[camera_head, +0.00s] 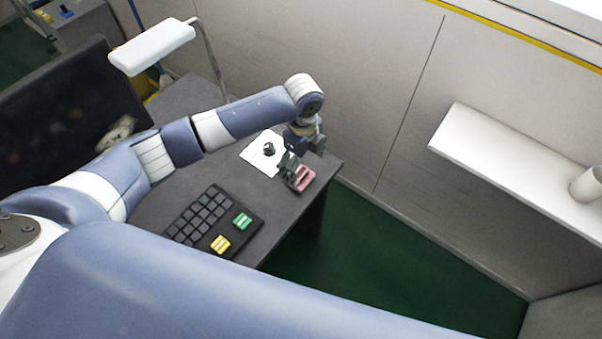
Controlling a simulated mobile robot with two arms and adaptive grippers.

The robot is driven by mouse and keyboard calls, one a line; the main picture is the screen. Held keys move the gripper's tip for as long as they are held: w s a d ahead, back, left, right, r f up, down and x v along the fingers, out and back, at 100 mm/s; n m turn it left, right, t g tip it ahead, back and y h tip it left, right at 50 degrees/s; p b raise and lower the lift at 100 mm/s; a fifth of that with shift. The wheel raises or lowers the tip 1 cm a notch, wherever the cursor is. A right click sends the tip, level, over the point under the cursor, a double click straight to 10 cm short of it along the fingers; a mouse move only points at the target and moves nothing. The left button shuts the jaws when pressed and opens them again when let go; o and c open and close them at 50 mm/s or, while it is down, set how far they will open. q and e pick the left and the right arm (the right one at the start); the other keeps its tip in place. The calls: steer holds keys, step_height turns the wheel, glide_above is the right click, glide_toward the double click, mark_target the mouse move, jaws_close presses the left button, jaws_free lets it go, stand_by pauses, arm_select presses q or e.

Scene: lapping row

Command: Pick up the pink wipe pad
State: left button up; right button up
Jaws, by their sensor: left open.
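The pink wipe pad (305,181) lies near the right end of the dark grey desk, close to its edge. My left gripper (297,174) is at the pad, its dark jaws open and covering the pad's left part. I cannot tell whether the fingers touch the pad. My left arm reaches across the desk from the left. My right gripper is not in view.
A white sheet with a small dark knob-like object (269,149) lies just left of the gripper. A black keypad tray (201,213) holds a green block (242,221) and a yellow block (220,244). A white lamp (152,46) and dark monitor (70,115) stand left. A wall is behind.

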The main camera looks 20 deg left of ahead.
mark_target(301, 172)
arm_select(q)
steer(key=shift+a+f, duration=0.1)
steer(key=shift+f, duration=0.4)
steer(key=shift+w+f, duration=0.2)
steer(key=shift+f, duration=0.15)
steer(key=f+p, duration=0.1)
steer(key=f, duration=0.3)
steer(key=shift+a+f, duration=0.15)
steer(key=shift+a, duration=0.05)
steer(key=shift+f, duration=0.25)
steer(key=shift+w, duration=0.1)
steer(key=shift+c, duration=0.8)
steer(key=c, duration=0.9)
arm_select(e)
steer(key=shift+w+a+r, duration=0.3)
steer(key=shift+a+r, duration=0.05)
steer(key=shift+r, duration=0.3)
